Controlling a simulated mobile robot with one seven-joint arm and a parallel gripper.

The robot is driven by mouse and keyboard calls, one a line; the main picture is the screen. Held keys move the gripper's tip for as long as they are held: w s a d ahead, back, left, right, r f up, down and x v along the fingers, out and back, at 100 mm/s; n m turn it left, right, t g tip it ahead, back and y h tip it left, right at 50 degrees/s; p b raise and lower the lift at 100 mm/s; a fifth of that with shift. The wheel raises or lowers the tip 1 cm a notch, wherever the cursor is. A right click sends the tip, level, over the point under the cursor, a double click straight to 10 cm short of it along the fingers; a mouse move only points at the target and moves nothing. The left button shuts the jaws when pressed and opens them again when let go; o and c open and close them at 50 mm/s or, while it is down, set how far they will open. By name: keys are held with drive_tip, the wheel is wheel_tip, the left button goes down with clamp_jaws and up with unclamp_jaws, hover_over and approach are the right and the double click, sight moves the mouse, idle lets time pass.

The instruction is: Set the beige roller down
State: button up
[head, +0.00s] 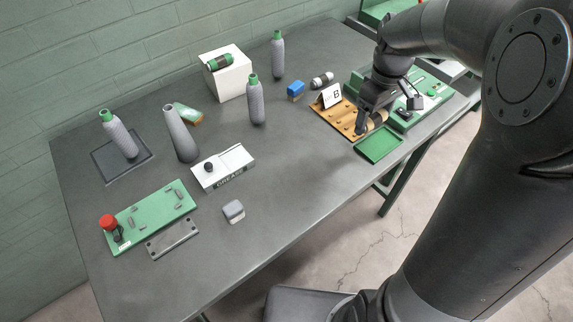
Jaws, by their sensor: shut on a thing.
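My gripper (384,113) is at the right end of the table, low over the work area. It is shut on the beige roller (377,118), which shows partly between the fingers with a dark end. The roller is at the right edge of an orange-brown board with holes (338,117), close to a green tray (380,145). I cannot tell whether the roller touches the board. A white card marked B (330,95) stands at the board's back.
A grey-and-black roller (322,79) and a blue block (296,90) lie behind the board. A green fixture (432,92) is to the right. The table's front middle (300,180) is clear.

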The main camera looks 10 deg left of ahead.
drive_tip(key=s+a, duration=0.8)
drive_tip(key=a, duration=0.1)
hover_over(284, 169)
wheel_tip(284, 169, down, 8)
drive_tip(key=shift+r, duration=0.25)
drive_tip(key=shift+f, duration=2.05)
drive_tip(key=shift+f, duration=0.15)
drive_tip(key=o, duration=1.1)
drive_tip(key=shift+c, duration=0.2)
wheel_tip(284, 169, up, 12)
drive_tip(key=shift+r, duration=0.2)
